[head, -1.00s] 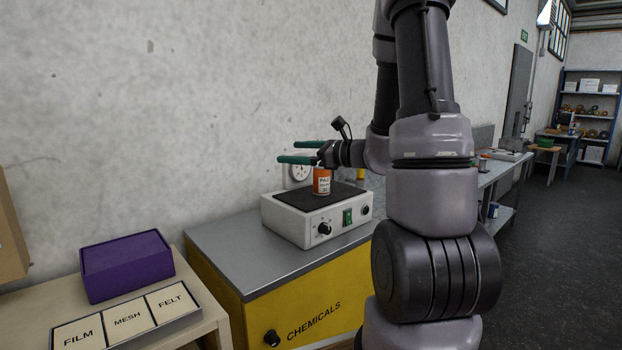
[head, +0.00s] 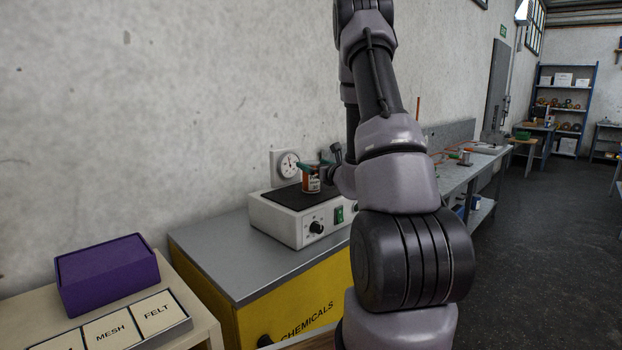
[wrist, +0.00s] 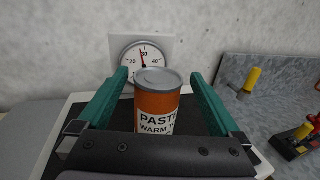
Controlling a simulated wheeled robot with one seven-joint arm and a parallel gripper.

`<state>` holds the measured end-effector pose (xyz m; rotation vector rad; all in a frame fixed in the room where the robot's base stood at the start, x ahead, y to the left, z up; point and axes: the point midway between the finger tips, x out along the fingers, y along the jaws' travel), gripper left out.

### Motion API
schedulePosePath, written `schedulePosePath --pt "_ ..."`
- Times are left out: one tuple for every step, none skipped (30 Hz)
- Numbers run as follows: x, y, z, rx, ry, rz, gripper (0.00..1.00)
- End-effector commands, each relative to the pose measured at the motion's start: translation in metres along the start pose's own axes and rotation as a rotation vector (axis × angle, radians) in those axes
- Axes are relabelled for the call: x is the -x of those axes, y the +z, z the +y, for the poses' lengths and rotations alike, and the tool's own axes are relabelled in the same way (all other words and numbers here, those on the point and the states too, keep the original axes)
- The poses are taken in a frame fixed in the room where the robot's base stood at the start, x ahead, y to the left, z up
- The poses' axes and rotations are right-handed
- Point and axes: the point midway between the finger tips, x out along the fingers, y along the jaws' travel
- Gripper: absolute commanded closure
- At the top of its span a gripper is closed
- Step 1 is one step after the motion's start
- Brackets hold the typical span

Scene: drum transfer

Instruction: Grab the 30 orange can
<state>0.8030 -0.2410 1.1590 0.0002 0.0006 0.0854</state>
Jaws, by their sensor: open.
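The orange can (wrist: 158,100) has a grey lid and a white label reading "PASTE WARM". It stands upright on the black top of the white hotplate (head: 286,225); it also shows in the head view (head: 310,184). My gripper (wrist: 160,80) is open, with one green finger on each side of the can. In the wrist view gaps show between the can and both fingers. The palm hides the can's lower part. In the head view my gripper (head: 315,166) is at the can's height, and its fingers partly cover the can. No "30" is readable on the can.
A round dial (wrist: 143,58) is on the wall behind the can. The hotplate stands on a yellow chemicals cabinet (head: 290,290). A purple box (head: 107,274) and a FILM/MESH/FELT tray (head: 158,312) are at left. A long bench (head: 470,170) lies at right.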

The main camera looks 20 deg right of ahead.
Motion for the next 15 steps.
schedulePosePath --pt "-0.008 0.002 0.001 0.001 0.002 -0.003 0.0" --pt "-0.013 0.002 0.001 0.001 0.002 -0.002 0.0" --pt "-0.02 0.003 0.002 0.001 0.003 -0.003 0.0" --pt "-0.024 0.004 0.002 0.002 0.003 -0.003 0.0" --pt "-0.028 0.003 0.002 0.001 0.002 -0.002 0.0" --pt "-0.033 0.003 0.002 0.001 0.003 -0.002 0.0" --pt "-0.036 0.003 0.002 0.001 0.003 -0.002 0.0" --pt "-0.039 0.003 0.002 0.0 0.002 -0.002 0.0" --pt "-0.041 0.003 0.002 0.0 0.001 -0.002 0.0" --pt "-0.042 0.003 0.002 0.0 0.001 -0.001 0.0" --pt "-0.043 0.003 0.002 0.0 0.001 -0.001 0.0" --pt "-0.043 0.003 0.002 0.0 0.001 -0.001 0.0" --pt "-0.043 0.003 0.002 0.0 0.001 -0.001 0.0" --pt "-0.043 0.003 0.002 0.0 0.001 -0.001 0.0" --pt "-0.043 0.003 0.002 0.0 0.001 -0.001 0.0"
